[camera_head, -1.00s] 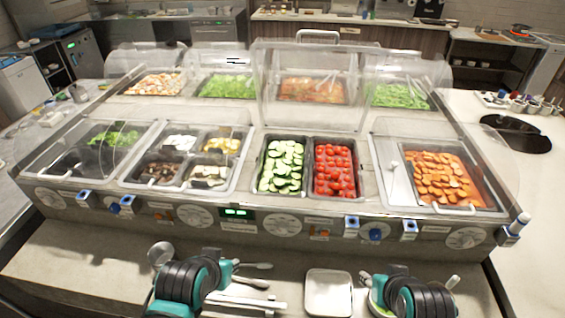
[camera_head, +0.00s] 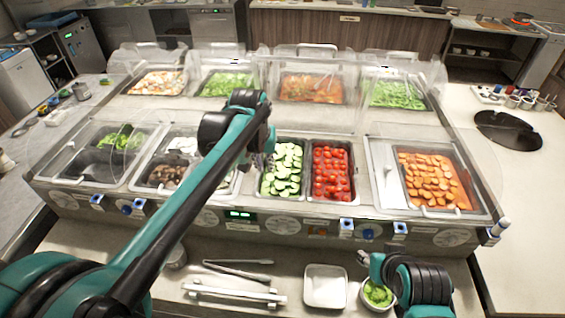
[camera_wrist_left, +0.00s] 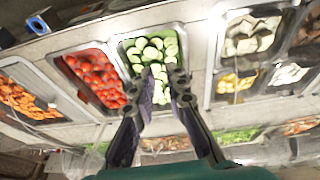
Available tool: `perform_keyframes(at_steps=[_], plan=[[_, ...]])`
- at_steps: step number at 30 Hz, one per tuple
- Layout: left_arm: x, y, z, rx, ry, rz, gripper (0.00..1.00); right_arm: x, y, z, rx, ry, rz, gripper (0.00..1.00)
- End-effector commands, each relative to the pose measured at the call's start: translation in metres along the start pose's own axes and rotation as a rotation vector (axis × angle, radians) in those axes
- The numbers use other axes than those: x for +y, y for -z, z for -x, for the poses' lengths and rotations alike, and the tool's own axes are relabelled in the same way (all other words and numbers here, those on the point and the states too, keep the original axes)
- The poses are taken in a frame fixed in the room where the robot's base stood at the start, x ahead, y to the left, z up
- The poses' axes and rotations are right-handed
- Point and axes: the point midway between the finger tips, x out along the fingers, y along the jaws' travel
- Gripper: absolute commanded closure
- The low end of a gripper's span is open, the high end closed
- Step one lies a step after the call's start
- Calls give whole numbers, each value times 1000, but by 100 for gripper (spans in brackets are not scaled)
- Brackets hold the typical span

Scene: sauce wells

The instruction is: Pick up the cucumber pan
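The cucumber pan (camera_head: 262,190) is a long dark-rimmed pan of pale green slices, set in the counter just left of the tomato pan (camera_head: 352,190). It also shows in the left wrist view (camera_wrist_left: 124,50), with red tomatoes to its left. My left gripper (camera_head: 268,146) is at the far end of the cucumber pan in the head view. In the left wrist view its two dark fingers (camera_wrist_left: 165,76) stand apart over the slices, with nothing between them. Contact with the pan cannot be told. My right gripper (camera_head: 368,268) is low at the front, near a small bowl; its fingers are unclear.
Clear covers (camera_head: 200,75) stand over the back row of pans. A carrot pan (camera_head: 466,200) sits to the right. On the front counter are tongs (camera_head: 235,272), an empty white tray (camera_head: 325,286) and a bowl of greens (camera_head: 378,293).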

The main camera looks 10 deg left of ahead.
Motion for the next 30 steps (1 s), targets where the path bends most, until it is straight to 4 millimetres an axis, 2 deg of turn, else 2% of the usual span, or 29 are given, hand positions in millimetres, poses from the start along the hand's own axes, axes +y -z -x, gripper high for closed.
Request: perform_keyframes(at_steps=[1, 6, 12, 19, 30], plan=[[10, 24, 3, -24, -1, -2, 86, 0, 9, 13, 0, 0, 0, 60], [39, 79, -16, -112, 4, -1, 86, 0, 26, 36, 0, 0, 0, 60], [74, 122, -54, -214, 17, -1, 86, 0, 44, 62, 0, 0, 0, 60], [101, 138, -94, -292, 33, 0, 86, 0, 57, 79, 0, 0, 0, 60], [107, 132, -131, -314, 38, 0, 86, 0, 58, 81, 0, 0, 0, 60]])
